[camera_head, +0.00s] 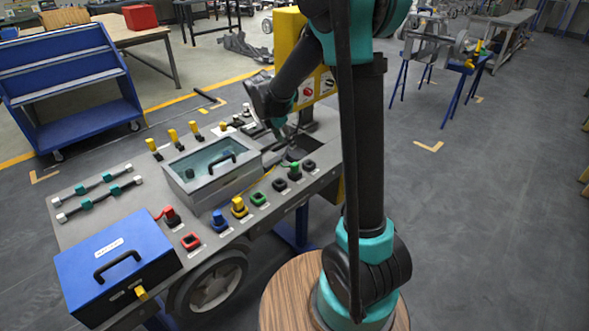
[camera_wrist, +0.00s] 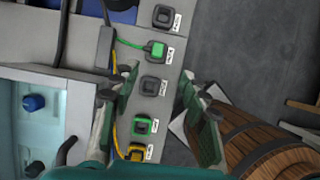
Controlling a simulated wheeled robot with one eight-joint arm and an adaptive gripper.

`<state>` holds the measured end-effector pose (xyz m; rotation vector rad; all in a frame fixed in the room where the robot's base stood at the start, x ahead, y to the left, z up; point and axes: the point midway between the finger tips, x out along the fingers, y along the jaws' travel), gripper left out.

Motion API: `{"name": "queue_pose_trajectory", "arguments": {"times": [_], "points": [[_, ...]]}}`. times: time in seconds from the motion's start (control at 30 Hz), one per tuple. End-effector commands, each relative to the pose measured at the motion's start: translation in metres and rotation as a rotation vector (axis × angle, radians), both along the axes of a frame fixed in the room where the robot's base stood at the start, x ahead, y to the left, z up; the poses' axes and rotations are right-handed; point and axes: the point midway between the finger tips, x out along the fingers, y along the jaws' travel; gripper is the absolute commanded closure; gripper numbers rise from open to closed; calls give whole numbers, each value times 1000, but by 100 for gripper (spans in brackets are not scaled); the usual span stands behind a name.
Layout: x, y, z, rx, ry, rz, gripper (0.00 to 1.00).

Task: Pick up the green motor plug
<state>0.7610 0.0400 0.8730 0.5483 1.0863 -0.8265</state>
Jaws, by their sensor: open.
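The green motor plug (camera_head: 294,170) stands in the front row of sockets on the grey chassis deck, near its right end. In the wrist view the green plug (camera_wrist: 157,48) sits between two black sockets, with a green cable running left from it. My gripper (camera_wrist: 158,78) is open and empty, its two fingers spread either side of the black socket below the plug in that view. The plug lies just beyond the fingertips in the picture, not between them. In the head view my gripper (camera_head: 290,130) is dark, low over the deck and partly hard to make out.
A green socket (camera_head: 258,198), a yellow plug (camera_head: 239,207) and a blue plug (camera_head: 219,222) share the row. A glass-lidded box (camera_head: 192,193) stands behind it. A blue box (camera_head: 150,267) and a yellow post (camera_head: 287,35) are nearby.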

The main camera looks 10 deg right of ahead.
Motion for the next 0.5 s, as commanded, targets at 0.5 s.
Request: {"name": "queue_pose_trajectory", "arguments": {"times": [0.5], "points": [[21,-29,-87,2,-1,-5,55]]}}
